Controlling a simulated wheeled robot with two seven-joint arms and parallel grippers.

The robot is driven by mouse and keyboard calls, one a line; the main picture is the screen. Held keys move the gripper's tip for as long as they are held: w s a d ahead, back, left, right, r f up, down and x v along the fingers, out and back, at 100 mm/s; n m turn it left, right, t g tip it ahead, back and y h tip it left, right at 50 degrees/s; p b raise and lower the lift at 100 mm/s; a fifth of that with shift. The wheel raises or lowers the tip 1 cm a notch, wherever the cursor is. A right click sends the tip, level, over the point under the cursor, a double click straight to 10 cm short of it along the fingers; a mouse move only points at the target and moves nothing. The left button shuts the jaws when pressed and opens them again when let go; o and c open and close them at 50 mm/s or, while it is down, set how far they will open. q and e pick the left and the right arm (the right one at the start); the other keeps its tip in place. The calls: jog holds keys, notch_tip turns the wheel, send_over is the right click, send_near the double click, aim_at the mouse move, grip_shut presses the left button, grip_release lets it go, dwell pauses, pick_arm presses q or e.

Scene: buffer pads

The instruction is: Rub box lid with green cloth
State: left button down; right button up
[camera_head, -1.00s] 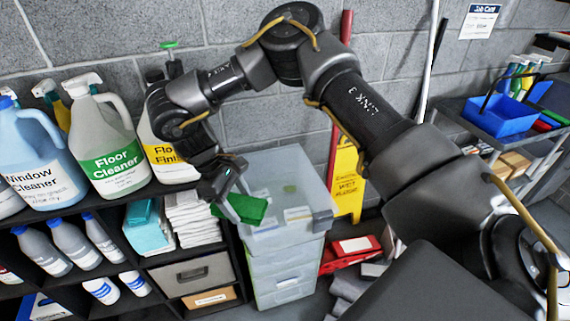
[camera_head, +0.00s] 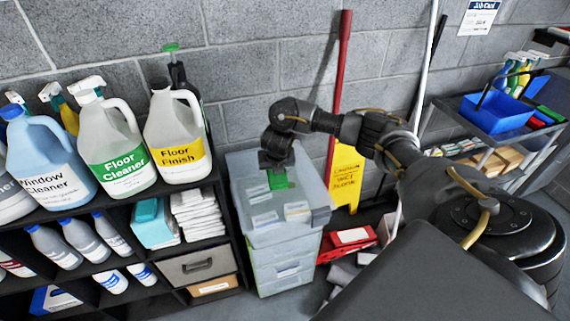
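A stack of clear plastic boxes stands on the floor against the block wall, with a translucent pale lid (camera_head: 242,175) on top. White paper-like pieces show through the lid. My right gripper (camera_head: 277,172) is over the back middle of the lid, pointing down. It appears shut on the green cloth (camera_head: 278,181), which is partly hidden by the gripper. The cloth is at or just above the lid; I cannot tell if it touches. The small green mark seen earlier on the lid is not visible now. My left gripper is not in view.
A black shelf (camera_head: 217,180) with cleaner bottles, towels and a drawer stands close on the left. A yellow wet-floor sign (camera_head: 346,180) and a red-handled tool (camera_head: 340,75) lean behind on the right. A red box (camera_head: 352,237) lies on the floor. A cart with a blue bin (camera_head: 497,112) stands far right.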

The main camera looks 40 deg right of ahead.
jog(key=d, duration=0.1)
jog(key=d+n, duration=0.1)
jog(key=d, duration=0.1)
jog(key=shift+s+d+f+n+y, duration=0.3)
jog(key=shift+d, duration=0.1)
